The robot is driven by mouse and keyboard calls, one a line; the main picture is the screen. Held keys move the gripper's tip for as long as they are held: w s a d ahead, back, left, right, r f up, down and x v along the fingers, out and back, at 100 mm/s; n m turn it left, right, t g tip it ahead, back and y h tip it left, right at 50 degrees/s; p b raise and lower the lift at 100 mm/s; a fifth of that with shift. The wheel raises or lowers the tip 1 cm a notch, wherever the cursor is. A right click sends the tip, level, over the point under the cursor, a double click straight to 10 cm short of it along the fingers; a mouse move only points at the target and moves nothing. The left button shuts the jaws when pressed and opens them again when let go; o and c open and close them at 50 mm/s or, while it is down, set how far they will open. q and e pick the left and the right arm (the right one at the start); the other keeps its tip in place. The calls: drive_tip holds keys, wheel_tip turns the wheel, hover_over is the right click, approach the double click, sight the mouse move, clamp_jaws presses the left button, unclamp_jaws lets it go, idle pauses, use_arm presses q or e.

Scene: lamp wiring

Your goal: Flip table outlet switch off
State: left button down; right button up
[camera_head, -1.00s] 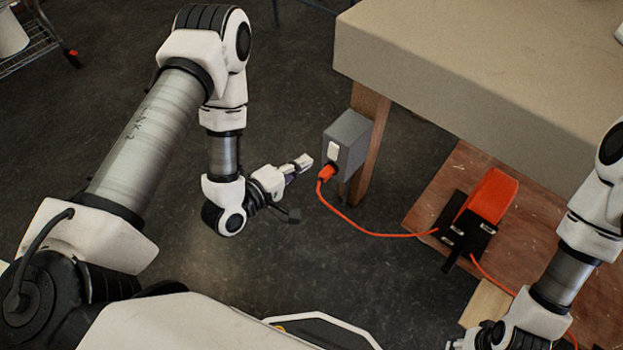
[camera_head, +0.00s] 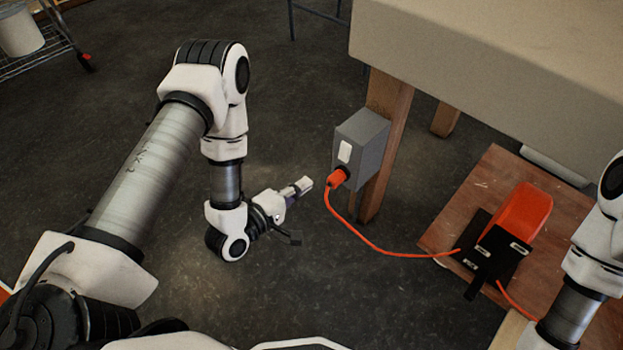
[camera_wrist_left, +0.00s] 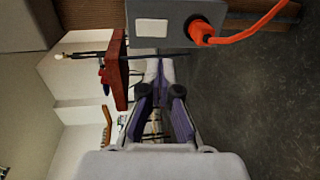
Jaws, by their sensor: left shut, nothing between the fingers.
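The grey outlet box (camera_head: 370,142) is fixed to a wooden table leg (camera_head: 384,150). A white rocker switch (camera_head: 345,151) is on its front face, with an orange plug (camera_head: 338,178) in the socket below it. My left gripper (camera_head: 304,185) is shut and empty, a little left of the box and lower than the switch, apart from it. In the left wrist view the box (camera_wrist_left: 175,22), the switch (camera_wrist_left: 151,28) and the plug (camera_wrist_left: 201,31) show at the top, beyond the fingers (camera_wrist_left: 160,75). My right gripper is out of view; only part of that arm shows.
An orange cord (camera_head: 375,240) runs from the plug to an orange object with black plates (camera_head: 520,215) on a reddish wooden board (camera_head: 480,190). The beige tabletop (camera_head: 480,60) overhangs the box. The dark floor around the left gripper is clear.

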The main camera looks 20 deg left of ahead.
sight(343, 158)
use_arm(q)
drive_tip(key=b+x, duration=0.3)
drive_tip(key=x, duration=0.8)
drive_tip(key=shift+w+d+f+b, duration=0.1)
drive_tip(key=shift+w+b, duration=0.15)
drive_tip(key=shift+b, duration=0.1)
drive_tip(key=shift+w+d, duration=0.1)
drive_tip(key=shift+w, duration=0.2)
